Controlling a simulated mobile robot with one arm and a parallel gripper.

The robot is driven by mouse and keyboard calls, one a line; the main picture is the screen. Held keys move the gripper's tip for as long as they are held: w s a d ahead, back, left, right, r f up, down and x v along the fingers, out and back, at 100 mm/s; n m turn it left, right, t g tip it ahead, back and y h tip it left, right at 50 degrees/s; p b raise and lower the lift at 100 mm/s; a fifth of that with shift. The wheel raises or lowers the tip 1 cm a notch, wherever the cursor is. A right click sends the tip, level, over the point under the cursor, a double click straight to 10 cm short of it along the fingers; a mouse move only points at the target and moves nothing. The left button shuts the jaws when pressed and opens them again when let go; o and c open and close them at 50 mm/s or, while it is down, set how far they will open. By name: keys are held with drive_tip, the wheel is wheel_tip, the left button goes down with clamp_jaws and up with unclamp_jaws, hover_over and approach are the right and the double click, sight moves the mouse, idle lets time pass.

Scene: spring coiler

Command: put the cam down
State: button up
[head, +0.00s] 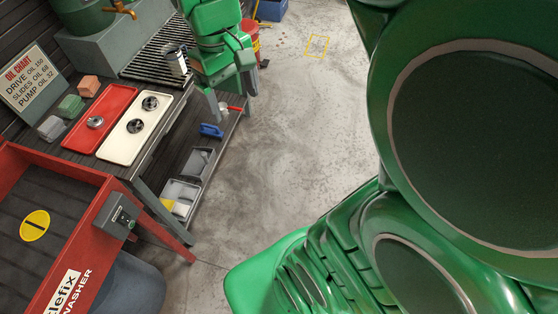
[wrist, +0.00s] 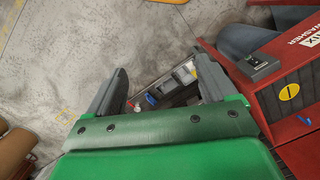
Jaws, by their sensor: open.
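Three small round metal parts lie in two trays on the bench in the head view; I cannot tell which is the cam. A silvery part (head: 95,122) sits in the red tray (head: 113,103). Two darker parts, one farther back (head: 150,103) and one nearer (head: 134,126), sit in the cream tray (head: 120,146). My gripper (head: 232,97) is beyond the trays, to their right, off the bench's edge. The wrist view shows its two fingers (wrist: 160,85) spread wide, with nothing held between them. None of the metal parts shows clearly in the wrist view.
A slatted grate (head: 150,52) lies behind the trays. Coloured blocks (head: 70,106) and an oil chart sign (head: 32,80) stand left. A red washer (head: 90,215) is in front. The lower shelf holds grey bins (head: 198,165) and a blue item (head: 211,130). Right floor is mostly clear.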

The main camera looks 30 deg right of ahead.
drive_tip(key=s+d+f+m, duration=0.1)
drive_tip(key=s+f, duration=0.1)
drive_tip(key=s, duration=0.5)
drive_tip(key=s+f+m, duration=0.2)
drive_tip(key=s, duration=0.5)
drive_tip(key=shift+s+d+f+m, duration=0.25)
drive_tip(key=shift+s+d+m, duration=0.05)
drive_tip(key=shift+d, duration=0.1)
drive_tip(key=shift+a, duration=0.15)
idle(0.6)
